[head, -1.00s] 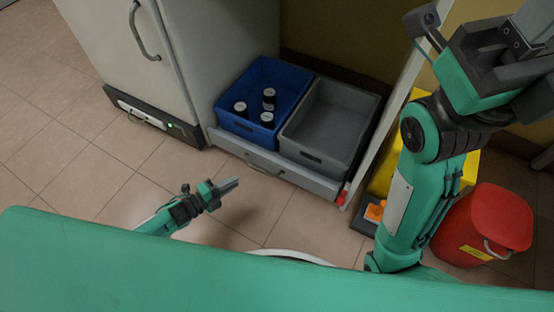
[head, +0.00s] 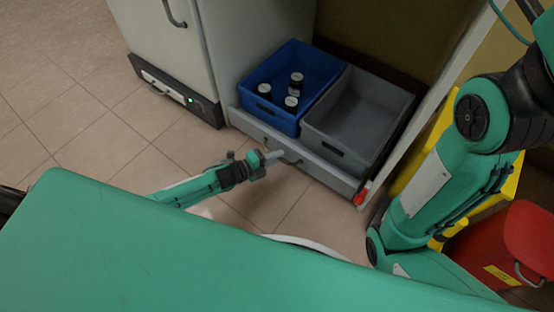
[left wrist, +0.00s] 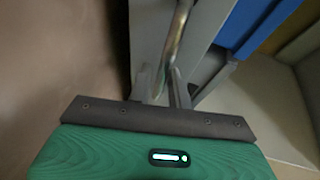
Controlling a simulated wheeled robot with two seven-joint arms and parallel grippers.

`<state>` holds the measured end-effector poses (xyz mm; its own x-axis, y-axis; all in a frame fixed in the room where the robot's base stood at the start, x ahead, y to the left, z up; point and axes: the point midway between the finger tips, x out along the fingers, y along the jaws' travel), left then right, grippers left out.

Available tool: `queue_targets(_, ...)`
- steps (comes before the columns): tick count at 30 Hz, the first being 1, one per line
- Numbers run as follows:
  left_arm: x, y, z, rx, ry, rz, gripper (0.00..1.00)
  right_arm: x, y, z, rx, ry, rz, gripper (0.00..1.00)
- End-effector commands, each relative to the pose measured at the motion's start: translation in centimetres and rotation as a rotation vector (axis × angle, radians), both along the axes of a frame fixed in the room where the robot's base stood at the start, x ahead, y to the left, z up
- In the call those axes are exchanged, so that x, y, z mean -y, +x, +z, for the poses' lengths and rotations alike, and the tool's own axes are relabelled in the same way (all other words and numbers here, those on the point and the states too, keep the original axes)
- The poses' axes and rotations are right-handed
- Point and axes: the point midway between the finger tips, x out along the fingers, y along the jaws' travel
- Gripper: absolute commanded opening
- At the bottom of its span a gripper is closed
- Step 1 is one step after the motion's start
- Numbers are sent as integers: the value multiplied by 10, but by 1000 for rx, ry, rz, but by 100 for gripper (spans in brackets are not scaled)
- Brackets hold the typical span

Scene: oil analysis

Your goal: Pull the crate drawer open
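The crate drawer (head: 338,178) is low in the cabinet, its grey front close to the cabinet's front edge. A blue crate (head: 315,66) and a grey crate (head: 392,92) stand in it. The drawer handle (head: 291,159) is a curved bar, partly hidden by my left gripper (head: 274,155), which is right at it. In the left wrist view, the handle (left wrist: 178,35) runs down between the two fingers of my left gripper (left wrist: 165,88). The fingers stand apart, and I see no clear grip on the bar. My right gripper is out of view.
Several dark bottles with white caps (head: 292,101) stand in the blue crate. A closed cabinet door (head: 150,25) is to the left. A red bin (head: 520,245) and a yellow container (head: 500,180) stand at the right. The tiled floor (head: 90,120) before the drawer is clear.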

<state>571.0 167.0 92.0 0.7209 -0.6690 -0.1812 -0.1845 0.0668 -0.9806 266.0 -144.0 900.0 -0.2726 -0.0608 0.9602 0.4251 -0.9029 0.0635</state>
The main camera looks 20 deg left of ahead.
Motion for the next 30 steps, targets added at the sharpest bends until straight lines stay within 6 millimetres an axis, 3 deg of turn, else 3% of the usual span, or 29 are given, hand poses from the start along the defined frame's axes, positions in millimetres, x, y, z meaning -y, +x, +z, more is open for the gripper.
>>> queue_targets(11,5,5,0,1,-1,0,19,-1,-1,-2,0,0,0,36)
queue_targets(14,5,5,-1,1,-1,0,1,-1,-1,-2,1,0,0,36)
queue_targets(15,5,5,-1,0,0,0,0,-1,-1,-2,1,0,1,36)
queue_targets(23,4,3,0,0,0,0,0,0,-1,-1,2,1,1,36)
queue_targets(30,-4,-18,1,-4,1,0,0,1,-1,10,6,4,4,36)
